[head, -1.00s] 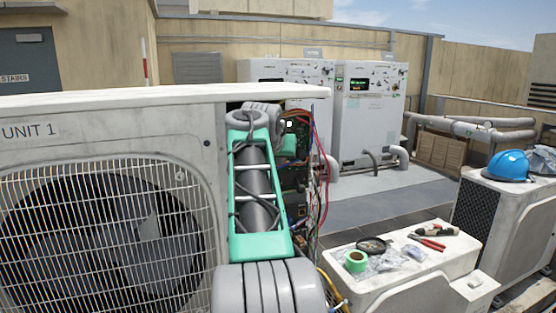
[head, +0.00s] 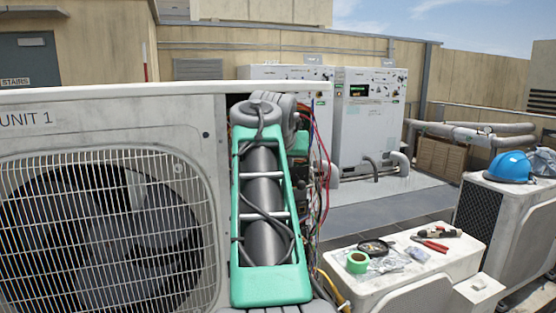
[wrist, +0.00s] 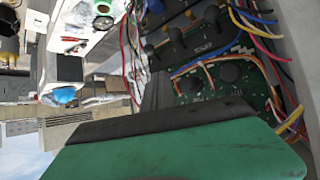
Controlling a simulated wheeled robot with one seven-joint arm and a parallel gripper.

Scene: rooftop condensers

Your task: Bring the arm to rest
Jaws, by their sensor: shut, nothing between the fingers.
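My arm (head: 265,215), with green side rails and a dark tube, stands in front of the open right end of the unit marked UNIT 1 (head: 120,108). My gripper is hidden behind the arm in the head view. In the wrist view my gripper (wrist: 157,90) shows as dark fingers beyond a green and black body. They look closed with nothing held. They are close to a green circuit board (wrist: 225,85) with coloured wires; I cannot tell whether they touch it.
Loose red and blue wires (head: 322,150) hang beside the arm. A white unit (head: 400,275) at the lower right carries green tape (head: 357,262), red pliers (head: 430,244) and other tools. A blue helmet (head: 507,167) sits farther right. Open floor (head: 380,215) lies behind.

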